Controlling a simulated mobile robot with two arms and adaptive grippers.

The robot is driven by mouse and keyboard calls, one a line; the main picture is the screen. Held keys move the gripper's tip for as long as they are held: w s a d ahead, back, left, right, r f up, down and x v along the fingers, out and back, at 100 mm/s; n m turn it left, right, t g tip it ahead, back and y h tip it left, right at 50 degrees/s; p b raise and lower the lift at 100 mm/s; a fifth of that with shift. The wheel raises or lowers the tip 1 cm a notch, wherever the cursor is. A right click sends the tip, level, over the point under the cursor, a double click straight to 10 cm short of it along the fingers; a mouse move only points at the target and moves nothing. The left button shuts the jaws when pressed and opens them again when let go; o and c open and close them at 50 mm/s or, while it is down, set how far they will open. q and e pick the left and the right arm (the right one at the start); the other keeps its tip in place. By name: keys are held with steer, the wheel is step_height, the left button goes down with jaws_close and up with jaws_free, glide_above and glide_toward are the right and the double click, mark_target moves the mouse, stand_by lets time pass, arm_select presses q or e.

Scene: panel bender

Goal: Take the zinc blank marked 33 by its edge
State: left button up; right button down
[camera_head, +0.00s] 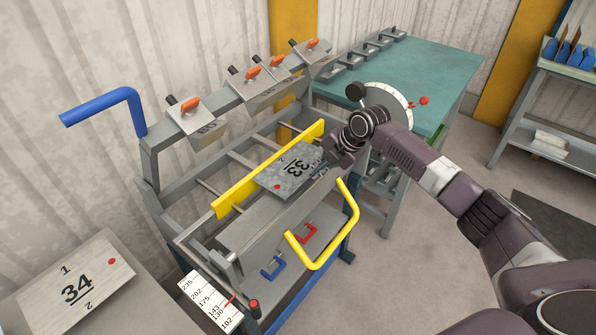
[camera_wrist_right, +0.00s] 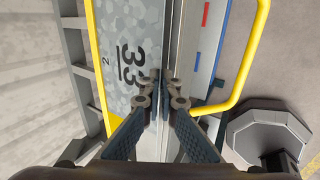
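The zinc blank marked 33 (camera_head: 285,180) is a mottled grey plate with a red dot. It lies on the bender bed along the yellow bar (camera_head: 240,188). In the right wrist view the blank (camera_wrist_right: 118,25) fills the upper left. My right gripper (camera_head: 326,160) is at the blank's right edge. In the right wrist view its fingers (camera_wrist_right: 161,80) are close together at that edge, one over the blank's face and one over the grey strip beside it. A firm grip on the edge cannot be made out. My left gripper is not in view.
Blank 34 (camera_head: 95,268) lies on a surface at the front left. Clamp tools with orange handles (camera_head: 190,104) line the upper beam. A blue handle (camera_head: 100,104) and a yellow handle (camera_head: 330,250) stick out of the bender. A green-topped table (camera_head: 440,75) stands behind.

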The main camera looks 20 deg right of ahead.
steer(key=s+d+r+p, duration=0.1)
steer(key=s+p, duration=0.4)
steer(key=s, duration=0.1)
steer(key=shift+s+d+r, duration=0.3)
steer(key=shift+s+r, duration=0.1)
stand_by(0.4)
